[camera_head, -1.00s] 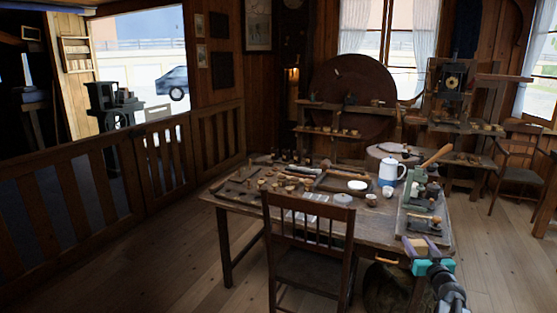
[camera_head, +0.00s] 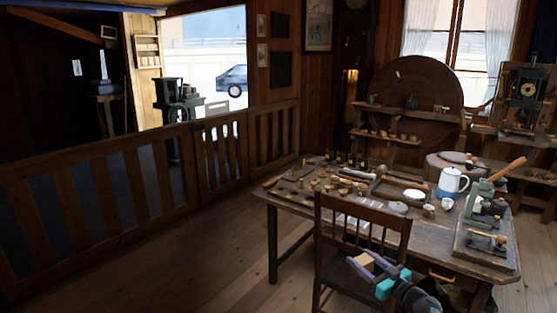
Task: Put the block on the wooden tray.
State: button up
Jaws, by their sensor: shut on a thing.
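My gripper (camera_head: 363,263) is low in the view, in front of the chair near the table's front edge. Its purple fingers are shut on a small tan wooden block (camera_head: 367,260). The block is held in the air, apart from the table. A shallow brown wooden tray (camera_head: 379,195) lies on the table, beyond and above my gripper in the picture. A white oval dish (camera_head: 414,195) is at the tray's right side; I cannot tell whether it is in it.
The wooden table (camera_head: 330,205) is crowded with small turned pieces. A dark chair (camera_head: 362,225) stands before it. A white and blue pot (camera_head: 451,184) and a green machine (camera_head: 484,207) stand at the right. Bare floor lies left of the table.

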jog(key=s+a+n+g+y, duration=0.5)
jog(key=s+a, duration=0.3)
jog(key=a, duration=0.3)
jog(key=shift+s+a+r+y, duration=0.2)
jog(key=shift+s+r+y, duration=0.1)
jog(key=shift+y, duration=0.3)
